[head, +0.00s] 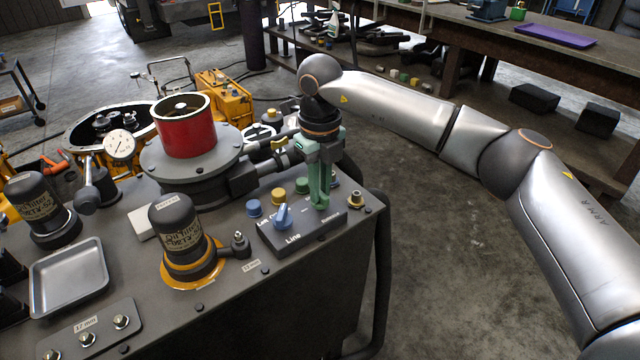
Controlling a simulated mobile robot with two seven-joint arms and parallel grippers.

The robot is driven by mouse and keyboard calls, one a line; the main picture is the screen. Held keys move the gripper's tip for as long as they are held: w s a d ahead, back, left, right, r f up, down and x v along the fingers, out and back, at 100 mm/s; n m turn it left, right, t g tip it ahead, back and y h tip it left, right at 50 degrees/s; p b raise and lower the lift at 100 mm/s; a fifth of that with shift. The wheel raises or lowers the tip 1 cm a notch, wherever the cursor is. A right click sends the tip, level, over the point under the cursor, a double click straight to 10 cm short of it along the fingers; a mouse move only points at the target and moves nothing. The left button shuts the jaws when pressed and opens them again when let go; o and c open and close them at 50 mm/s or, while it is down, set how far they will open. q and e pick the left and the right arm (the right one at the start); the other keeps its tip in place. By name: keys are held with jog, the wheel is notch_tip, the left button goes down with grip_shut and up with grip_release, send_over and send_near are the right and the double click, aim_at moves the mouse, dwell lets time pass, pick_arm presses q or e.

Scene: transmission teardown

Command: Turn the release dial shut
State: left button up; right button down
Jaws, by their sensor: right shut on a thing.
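A dark control box (301,236) sits at the right front corner of the grey bench. A blue pointer knob (284,217) labelled "Line" stands on its left part. My right gripper (320,192), with pale green fingers, reaches down onto the right part of the box. It is shut on what appears to be the release dial, at the fingertips. The fingers hide most of this dial, so I cannot read its pointer angle. My left gripper is out of view.
A red cylinder (186,130) on a round grey flange stands behind the box. A dark capped canister (180,235) on an orange base is to its left. A metal tray (69,278) lies at far left. Open floor lies right of the bench, under my right arm.

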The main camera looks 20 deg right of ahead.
dwell(0.6)
jog(key=c, duration=0.9)
grip_release()
jog(key=shift+o, duration=0.2)
notch_tip(320, 180, up, 13)
jog(key=shift+f+p, duration=0.2)
jog(key=shift+p, duration=0.1)
